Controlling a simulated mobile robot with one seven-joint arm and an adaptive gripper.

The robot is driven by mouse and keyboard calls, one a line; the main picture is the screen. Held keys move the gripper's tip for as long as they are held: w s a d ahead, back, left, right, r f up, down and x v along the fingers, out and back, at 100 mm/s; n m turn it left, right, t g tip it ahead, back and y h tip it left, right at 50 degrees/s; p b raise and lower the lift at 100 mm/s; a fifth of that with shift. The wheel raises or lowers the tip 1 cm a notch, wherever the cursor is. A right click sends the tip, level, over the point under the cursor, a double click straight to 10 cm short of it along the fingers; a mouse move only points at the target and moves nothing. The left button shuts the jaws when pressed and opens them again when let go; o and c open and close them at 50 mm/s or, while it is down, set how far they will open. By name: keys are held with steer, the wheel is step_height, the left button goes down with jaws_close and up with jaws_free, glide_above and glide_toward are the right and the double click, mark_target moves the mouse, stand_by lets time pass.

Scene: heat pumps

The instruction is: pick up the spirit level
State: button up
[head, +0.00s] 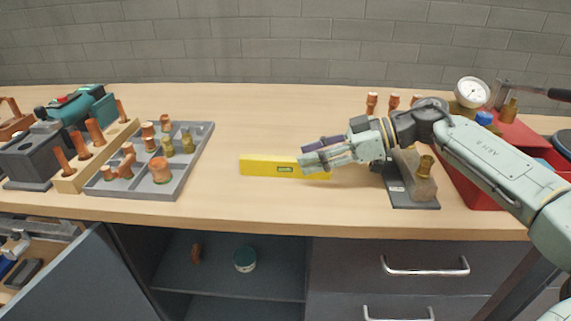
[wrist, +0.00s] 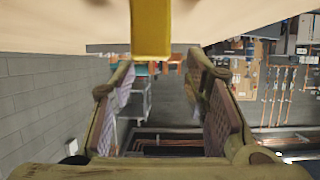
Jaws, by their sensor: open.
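The spirit level (head: 265,166) is a yellow bar with a green vial, lying on the wooden workbench near its middle. Its right end is partly hidden behind my gripper in the head view. My gripper (head: 312,158) is at the right end of the level, reaching in from the right. In the wrist view a yellow end of the level (wrist: 151,28) shows at top centre, just beyond and above the fingertips. The two fingers (wrist: 163,85) are spread apart with nothing between them. I cannot tell whether a finger touches the level.
A grey compartment tray (head: 205,150) with copper and brass fittings stands left on the workbench (head: 250,210). A wooden block holding copper pipes (head: 70,182) is beside it. A dark stand (head: 413,197) and a red box (head: 470,185) are at right.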

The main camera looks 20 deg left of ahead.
mark_target(292, 159)
steer(key=shift+w+p+x, duration=0.15)
steer(key=shift+p+x, duration=0.3)
steer(key=shift+x, duration=1.05)
steer(key=shift+w+p+x, duration=0.1)
steer(key=shift+p+x, duration=0.35)
steer(key=shift+x, duration=1)
steer(key=shift+c, duration=0.6)
jaws_close()
